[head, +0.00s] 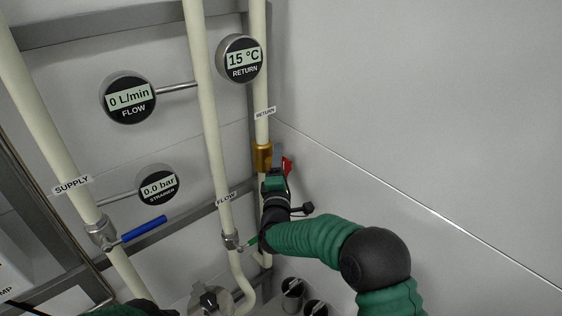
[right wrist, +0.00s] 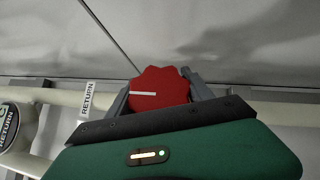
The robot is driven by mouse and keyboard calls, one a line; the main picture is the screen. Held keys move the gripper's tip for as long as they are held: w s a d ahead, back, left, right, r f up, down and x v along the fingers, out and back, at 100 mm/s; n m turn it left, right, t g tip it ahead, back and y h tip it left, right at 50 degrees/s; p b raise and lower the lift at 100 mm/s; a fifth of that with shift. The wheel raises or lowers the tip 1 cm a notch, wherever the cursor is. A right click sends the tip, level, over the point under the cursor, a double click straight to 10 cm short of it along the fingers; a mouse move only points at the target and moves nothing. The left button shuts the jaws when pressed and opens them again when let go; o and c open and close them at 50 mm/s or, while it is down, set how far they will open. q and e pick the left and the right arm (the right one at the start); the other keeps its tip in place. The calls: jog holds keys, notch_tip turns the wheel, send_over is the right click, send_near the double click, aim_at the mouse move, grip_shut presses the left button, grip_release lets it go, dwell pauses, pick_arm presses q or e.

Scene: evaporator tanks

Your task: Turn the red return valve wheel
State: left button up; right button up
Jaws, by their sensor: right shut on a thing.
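The red return valve wheel (right wrist: 158,88) is scalloped, with a white mark on its face. In the right wrist view it sits between the two fingers of my right gripper (right wrist: 160,95), which is shut on it. In the head view only a small red part of the wheel (head: 287,166) shows beside my right gripper (head: 278,176); the gripper and wrist hide the rest.
A return gauge (head: 240,59) reads 15 °C and a flow gauge (head: 129,98) reads 0 L/min. The strainer gauge (head: 158,186) reads 0.0 bar. A blue lever (head: 144,229) is on the supply pipe (head: 45,120). The flow pipe (head: 207,100) runs left of my right gripper. Bare wall lies right.

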jog(key=shift+d+f, duration=0.1)
jog(key=shift+d, duration=0.05)
jog(key=m+g+p, duration=0.1)
jog(key=p, duration=0.2)
jog(key=f+m+g+p, duration=0.1)
jog(key=m+g+p, duration=0.1)
jog(key=p, duration=0.1)
jog(key=m+g+p, duration=0.2)
jog(key=p, duration=0.1)
jog(key=shift+f+y, duration=0.25)
jog(key=shift+y, duration=0.15)
jog(key=shift+s+f, duration=0.1)
